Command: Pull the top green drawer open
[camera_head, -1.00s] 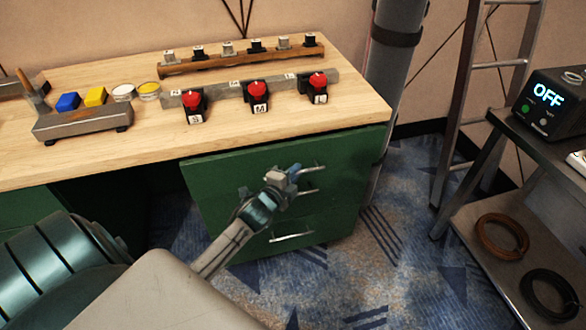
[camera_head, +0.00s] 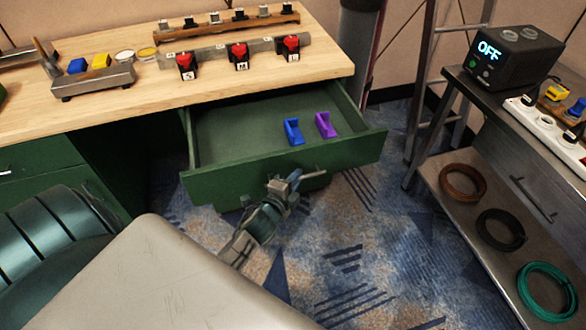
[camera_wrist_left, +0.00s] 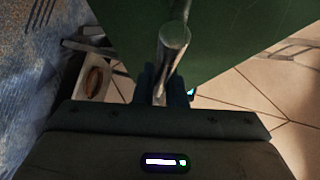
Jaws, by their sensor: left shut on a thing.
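The top green drawer (camera_head: 230,182) stands pulled out from under the wooden bench in the head view. Its inside shows a blue tape-dispenser-like piece (camera_head: 293,131) and a purple one (camera_head: 326,125). My left gripper (camera_head: 284,187) is at the drawer's front and is shut on its metal handle (camera_head: 312,176). In the left wrist view the handle (camera_wrist_left: 173,45) runs between the fingers, with the green drawer front (camera_wrist_left: 225,35) behind it. The fingertips are partly hidden by the handle. My right gripper is not in view.
The wooden bench top (camera_head: 110,40) carries red switches (camera_head: 239,51), a grey tray (camera_head: 93,82) and coloured blocks. A metal cart (camera_head: 470,105) at right holds a black box reading OFF (camera_head: 512,57), with cable coils on its lower shelf. Carpet (camera_head: 350,230) before the drawer is clear.

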